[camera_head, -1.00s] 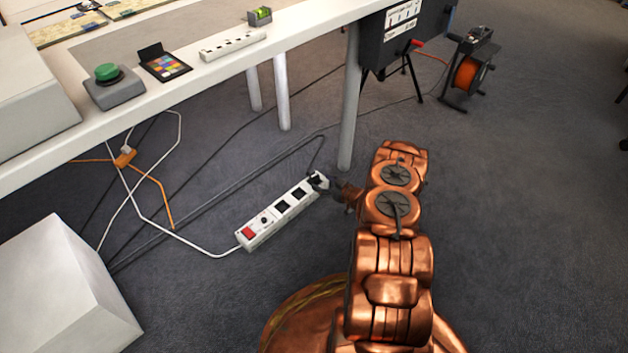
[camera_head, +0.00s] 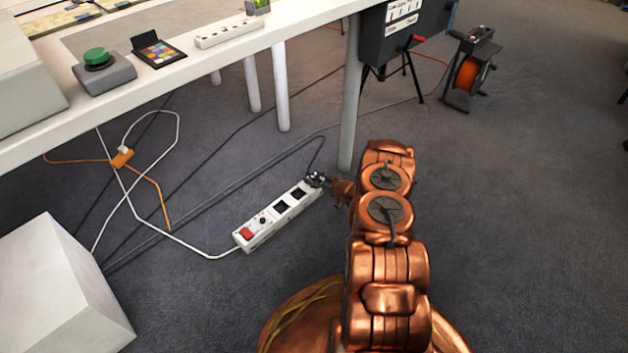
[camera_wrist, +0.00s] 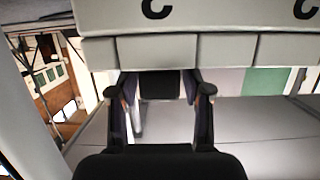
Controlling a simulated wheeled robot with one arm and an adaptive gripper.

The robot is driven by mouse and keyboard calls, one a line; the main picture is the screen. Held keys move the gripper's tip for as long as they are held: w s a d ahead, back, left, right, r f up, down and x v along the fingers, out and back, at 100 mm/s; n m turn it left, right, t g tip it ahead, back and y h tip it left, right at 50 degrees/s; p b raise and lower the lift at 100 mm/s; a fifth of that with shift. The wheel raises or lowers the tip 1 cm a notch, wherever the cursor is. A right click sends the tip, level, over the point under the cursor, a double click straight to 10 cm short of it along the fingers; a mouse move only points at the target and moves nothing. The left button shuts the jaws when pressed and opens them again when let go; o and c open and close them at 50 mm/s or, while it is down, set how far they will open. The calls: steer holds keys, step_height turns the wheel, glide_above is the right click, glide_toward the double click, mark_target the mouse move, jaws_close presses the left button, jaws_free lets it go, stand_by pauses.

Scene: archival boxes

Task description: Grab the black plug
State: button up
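A white power strip (camera_head: 268,219) with a red switch lies on the carpet below the table edge in the head view. The black plug sits at its far right end, where a dark cable arrives; my gripper (camera_head: 321,181) largely covers it there. In the wrist view a black block (camera_wrist: 160,84), which looks like the plug, stands between the two fingers of my gripper (camera_wrist: 157,90), against a pale grey body across the top. The fingers are spread, with a gap beside the block, clearer on the left. Contact is not visible.
A table leg (camera_head: 349,105) stands just behind the strip's right end. Dark cables and a white cable (camera_head: 180,241) cross the floor. A white box (camera_head: 62,285) is at lower left. An orange cable reel (camera_head: 467,75) stands far back; the floor at right is clear.

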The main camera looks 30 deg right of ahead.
steer(key=c, duration=0.8)
